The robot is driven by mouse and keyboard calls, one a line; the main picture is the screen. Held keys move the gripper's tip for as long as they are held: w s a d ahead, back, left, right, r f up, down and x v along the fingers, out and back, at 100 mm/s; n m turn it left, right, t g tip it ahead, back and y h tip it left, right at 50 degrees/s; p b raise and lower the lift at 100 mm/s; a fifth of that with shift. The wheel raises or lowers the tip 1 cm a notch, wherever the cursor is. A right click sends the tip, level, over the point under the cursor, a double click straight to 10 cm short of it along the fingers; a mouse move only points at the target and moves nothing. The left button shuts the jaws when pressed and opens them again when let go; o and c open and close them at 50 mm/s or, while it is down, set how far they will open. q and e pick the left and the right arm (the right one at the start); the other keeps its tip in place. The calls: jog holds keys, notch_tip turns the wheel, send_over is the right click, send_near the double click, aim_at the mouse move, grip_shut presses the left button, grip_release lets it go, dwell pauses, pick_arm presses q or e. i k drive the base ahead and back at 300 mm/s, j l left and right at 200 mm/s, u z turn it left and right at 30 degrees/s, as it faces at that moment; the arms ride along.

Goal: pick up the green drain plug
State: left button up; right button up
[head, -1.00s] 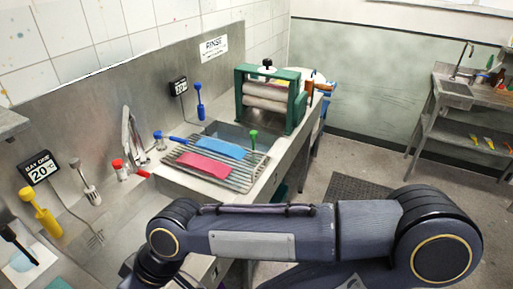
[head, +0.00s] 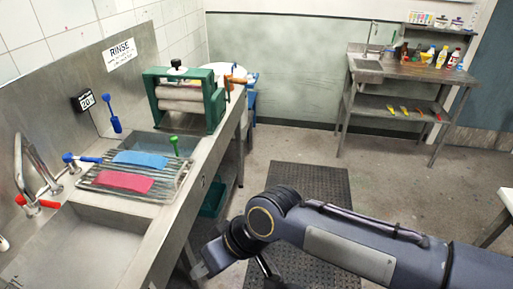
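The green drain plug (head: 174,146) stands upright at the right end of the wire rack (head: 103,191) over the sink, near the rack's far edge. It looks like a small green piece with a wider top and a thin stem; its lower part is hard to make out. My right gripper (head: 199,271) is only partly seen at the lower left end of my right arm, in front of the counter edge. It is well below and nearer than the plug, apart from it. Its fingers are too small and hidden to read. My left gripper is out of view.
A blue cloth (head: 141,159) and a pink cloth (head: 124,182) lie on the rack beside the plug. A green roller press (head: 187,98) stands behind it. A faucet (head: 38,165) with a red handle is at left. Floor and a dark mat (head: 306,180) lie right of the counter.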

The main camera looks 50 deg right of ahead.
aim_at(173, 139)
jog(key=z, duration=1.15)
jog(key=u, duration=0.4)
jog(key=i+l+u, duration=0.1)
jog(key=l+u, duration=0.25)
jog(key=i+l+u, duration=0.15)
jog(key=u, duration=0.2)
jog(key=l+u, duration=0.65)
jog(key=l, duration=1.05)
jog(key=l+u, duration=0.3)
jog(key=l, duration=1.35)
jog(key=k+l, duration=0.1)
jog(key=l, duration=0.3)
jog(key=i, duration=0.45)
